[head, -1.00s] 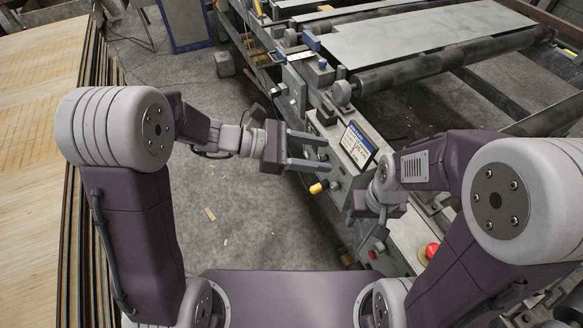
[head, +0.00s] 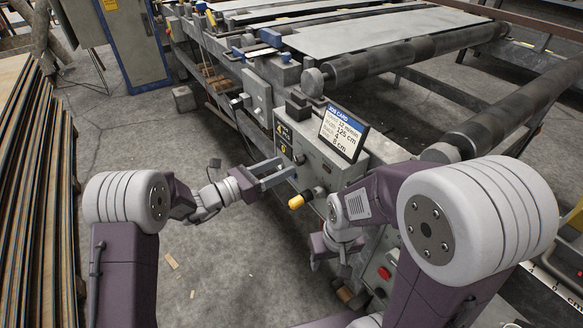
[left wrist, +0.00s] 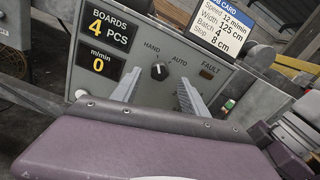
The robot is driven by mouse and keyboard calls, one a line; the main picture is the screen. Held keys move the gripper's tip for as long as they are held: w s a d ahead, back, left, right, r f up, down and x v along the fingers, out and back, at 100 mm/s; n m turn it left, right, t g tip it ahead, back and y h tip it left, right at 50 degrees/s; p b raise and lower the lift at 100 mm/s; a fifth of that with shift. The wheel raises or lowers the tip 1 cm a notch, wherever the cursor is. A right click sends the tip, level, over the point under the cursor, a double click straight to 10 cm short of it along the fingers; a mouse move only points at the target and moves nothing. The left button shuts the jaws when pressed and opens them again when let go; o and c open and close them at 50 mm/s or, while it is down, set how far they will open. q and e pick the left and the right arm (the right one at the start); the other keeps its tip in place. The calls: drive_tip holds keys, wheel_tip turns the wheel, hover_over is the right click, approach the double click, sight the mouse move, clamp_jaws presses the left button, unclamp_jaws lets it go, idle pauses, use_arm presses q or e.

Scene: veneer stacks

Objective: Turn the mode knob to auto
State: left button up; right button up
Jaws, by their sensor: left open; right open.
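The mode knob (left wrist: 159,71) is a small black dial on the grey control panel (left wrist: 140,55) in the left wrist view, between the labels HAND and AUTO. Its pale pointer mark seems to face up towards HAND, but it is small. My left gripper (head: 279,174) is open and empty in front of the panel. In the left wrist view its fingers (left wrist: 158,82) stand apart on either side of the knob, with no visible contact. My right gripper (head: 325,246) hangs lower right by the console's near side; its fingertips are hard to make out.
A job card (head: 343,131) stands on top of the panel. A yellow knob (head: 296,202) sticks out below it, and a red button (head: 384,272) is to the right. Rollers (head: 415,58) lie behind.

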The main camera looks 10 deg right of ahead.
sight(296, 160)
use_arm(q)
drive_tip(key=x, duration=0.3)
drive_tip(key=shift+d+f+b, duration=0.1)
drive_tip(key=shift+f+b, duration=0.05)
drive_tip(key=shift+b, duration=0.25)
drive_tip(key=shift+w+d, duration=0.25)
drive_tip(key=shift+d, duration=0.25)
clamp_jaws()
